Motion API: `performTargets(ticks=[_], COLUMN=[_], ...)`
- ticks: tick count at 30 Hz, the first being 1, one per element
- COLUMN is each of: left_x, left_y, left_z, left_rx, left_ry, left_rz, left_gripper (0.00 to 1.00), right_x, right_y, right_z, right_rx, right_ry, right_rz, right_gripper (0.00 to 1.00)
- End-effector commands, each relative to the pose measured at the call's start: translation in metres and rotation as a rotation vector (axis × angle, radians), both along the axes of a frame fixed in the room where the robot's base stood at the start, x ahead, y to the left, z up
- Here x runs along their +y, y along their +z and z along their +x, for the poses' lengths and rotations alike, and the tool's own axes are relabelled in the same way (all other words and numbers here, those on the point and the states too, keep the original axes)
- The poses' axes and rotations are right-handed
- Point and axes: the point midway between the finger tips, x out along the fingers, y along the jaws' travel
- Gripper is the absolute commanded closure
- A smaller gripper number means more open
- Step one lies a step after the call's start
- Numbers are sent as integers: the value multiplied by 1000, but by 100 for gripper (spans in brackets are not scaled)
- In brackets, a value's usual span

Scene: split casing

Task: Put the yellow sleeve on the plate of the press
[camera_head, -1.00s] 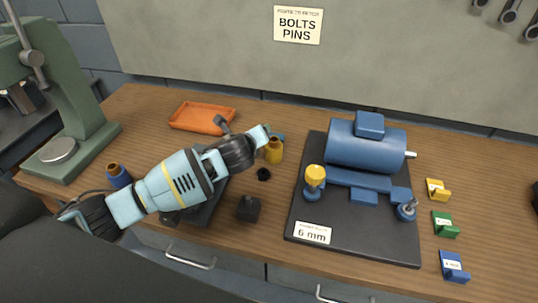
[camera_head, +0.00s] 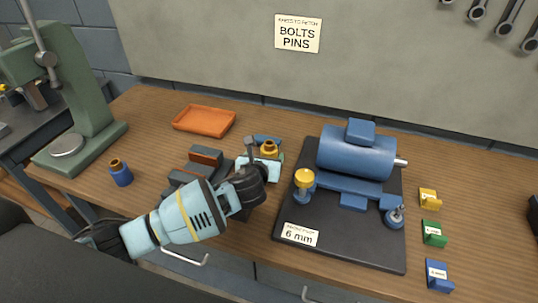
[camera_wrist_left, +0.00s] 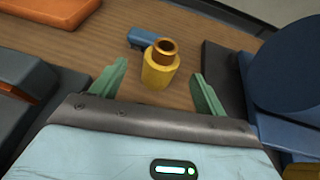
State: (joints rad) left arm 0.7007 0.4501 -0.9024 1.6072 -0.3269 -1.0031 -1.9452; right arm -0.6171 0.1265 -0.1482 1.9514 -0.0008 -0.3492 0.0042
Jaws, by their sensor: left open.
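The yellow sleeve (camera_head: 269,149) stands upright on the bench, left of the black motor board. In the left wrist view the yellow sleeve (camera_wrist_left: 160,66), with a brown inner ring at its top, stands between and just beyond the two green fingers. My left gripper (camera_head: 268,157) is open around its near side; the fingers (camera_wrist_left: 158,88) do not visibly touch it. The press (camera_head: 85,90) is green and stands at the far left. Its round grey plate (camera_head: 66,145) is bare. My right gripper is not in view.
A blue sleeve (camera_head: 120,173) stands near the press. An orange tray (camera_head: 204,121) lies at the back. A blue piece (camera_wrist_left: 143,37) lies just behind the yellow sleeve. Dark blocks (camera_head: 193,168) are left of my gripper, and a blue motor (camera_head: 356,151) is right.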

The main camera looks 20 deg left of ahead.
Motion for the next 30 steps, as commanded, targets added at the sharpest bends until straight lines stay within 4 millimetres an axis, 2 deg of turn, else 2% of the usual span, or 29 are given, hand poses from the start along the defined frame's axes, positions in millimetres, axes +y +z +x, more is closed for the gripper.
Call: performTargets(ticks=[3, 11, 21, 30], left_x=[1, 1, 2, 3], left_y=[-3, -4, -15, -21], left_z=[8, 11, 45, 58], left_rx=[0, 0, -1, -1], left_ry=[1, 1, 3, 1], left_rz=[-1, -2, -1, -2], left_gripper=[26, 26, 26, 26], right_x=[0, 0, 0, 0], right_y=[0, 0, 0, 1], right_z=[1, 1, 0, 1], right_rx=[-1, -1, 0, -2], right_ry=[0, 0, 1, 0], right_rz=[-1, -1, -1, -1], right_gripper=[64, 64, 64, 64])
